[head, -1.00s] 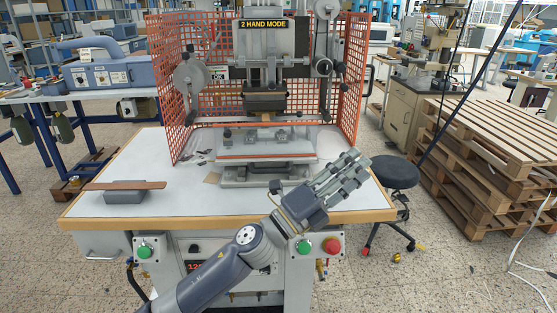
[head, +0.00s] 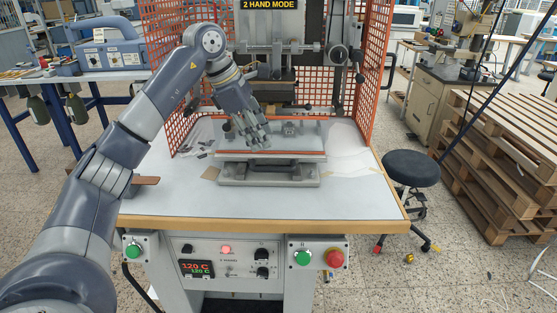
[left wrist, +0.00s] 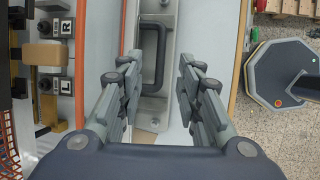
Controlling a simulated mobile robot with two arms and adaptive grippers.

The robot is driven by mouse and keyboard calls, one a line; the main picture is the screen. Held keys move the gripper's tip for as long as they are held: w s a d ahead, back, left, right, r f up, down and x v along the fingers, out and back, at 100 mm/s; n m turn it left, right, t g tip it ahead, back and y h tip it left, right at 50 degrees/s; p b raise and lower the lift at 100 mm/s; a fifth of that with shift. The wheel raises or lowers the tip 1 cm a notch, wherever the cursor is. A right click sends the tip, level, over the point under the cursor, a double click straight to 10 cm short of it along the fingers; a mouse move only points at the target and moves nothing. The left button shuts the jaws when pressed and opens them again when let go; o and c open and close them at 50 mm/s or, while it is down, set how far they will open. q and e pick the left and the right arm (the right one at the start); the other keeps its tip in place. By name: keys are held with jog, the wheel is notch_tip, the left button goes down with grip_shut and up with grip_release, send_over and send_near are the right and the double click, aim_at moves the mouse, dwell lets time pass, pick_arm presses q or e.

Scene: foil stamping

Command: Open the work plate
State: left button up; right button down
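The work plate (head: 285,154) is a flat grey slab with an orange front strip, lying level on the press table below the press head. My left gripper (head: 256,142) points down over its left middle part, and its fingers hide some of it. In the left wrist view, a dark handle (left wrist: 161,50) on a metal bar lies ahead between the two fingers of my left gripper (left wrist: 157,85). These fingers are spread apart with nothing held. Whether they touch the plate cannot be told. My right gripper is not in view.
An orange mesh guard (head: 374,70) stands around the press on the sides and back. The white table top (head: 350,195) is clear at the front and right. A brown strip (head: 146,181) at the left is partly hidden by my arm. A black stool (head: 411,168) stands at right.

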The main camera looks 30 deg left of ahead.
aim_at(276, 169)
pick_arm(q)
jog(key=p+x, duration=0.1)
jog(key=x, duration=0.9)
jog(key=shift+f, duration=0.3)
grip_shut()
